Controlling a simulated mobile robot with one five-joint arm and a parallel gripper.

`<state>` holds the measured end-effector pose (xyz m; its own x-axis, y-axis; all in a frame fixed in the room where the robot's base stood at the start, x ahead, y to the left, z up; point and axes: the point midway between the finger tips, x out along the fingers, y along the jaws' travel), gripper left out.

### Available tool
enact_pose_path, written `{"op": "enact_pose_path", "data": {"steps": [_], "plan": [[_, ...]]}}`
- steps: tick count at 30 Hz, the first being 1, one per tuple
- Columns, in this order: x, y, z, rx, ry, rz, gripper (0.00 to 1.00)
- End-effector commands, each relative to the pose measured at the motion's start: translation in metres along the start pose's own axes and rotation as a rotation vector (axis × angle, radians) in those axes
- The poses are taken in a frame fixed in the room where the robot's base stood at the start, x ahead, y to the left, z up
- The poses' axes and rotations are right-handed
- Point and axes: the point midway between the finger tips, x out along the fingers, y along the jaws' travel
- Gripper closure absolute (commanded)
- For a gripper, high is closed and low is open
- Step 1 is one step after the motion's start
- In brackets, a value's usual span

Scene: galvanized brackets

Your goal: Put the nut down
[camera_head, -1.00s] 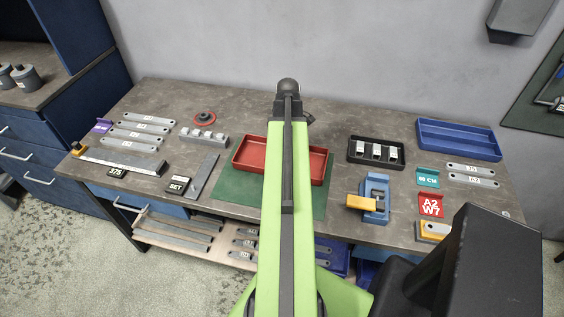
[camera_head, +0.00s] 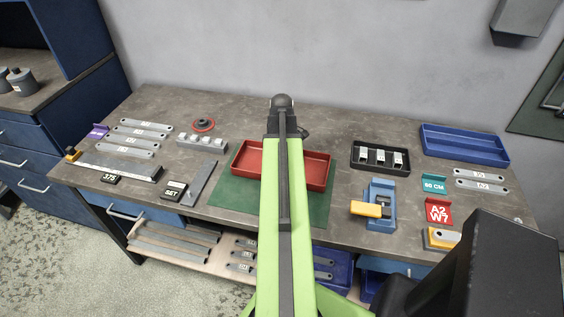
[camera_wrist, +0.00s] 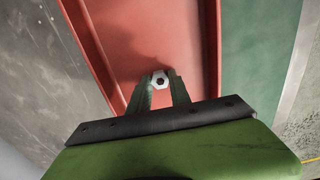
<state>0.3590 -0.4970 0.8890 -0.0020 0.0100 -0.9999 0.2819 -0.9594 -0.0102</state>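My gripper and the nut are hidden behind the arm there.
Left of the tray are a grey block with several pegs (camera_head: 203,143) and a flat grey bar (camera_head: 202,183). Right of it are a black tray (camera_head: 380,157), a blue fixture (camera_head: 381,203) and a blue tray (camera_head: 463,146). Bare bench separates these from the red tray.

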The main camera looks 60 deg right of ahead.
Motion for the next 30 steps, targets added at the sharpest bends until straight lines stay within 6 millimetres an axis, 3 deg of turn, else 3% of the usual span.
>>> {"op": "enact_pose_path", "data": {"steps": [5,17,23,30], "plan": [[0.0,0.0,0.0,0.0,0.0,0.0,0.55],[-0.008,0.0,0.001,0.001,0.0,0.0,0.55],[-0.039,0.0,0.001,0.001,0.0,0.0,0.55],[-0.095,0.0,0.001,0.001,0.0,0.0,0.55]]}}
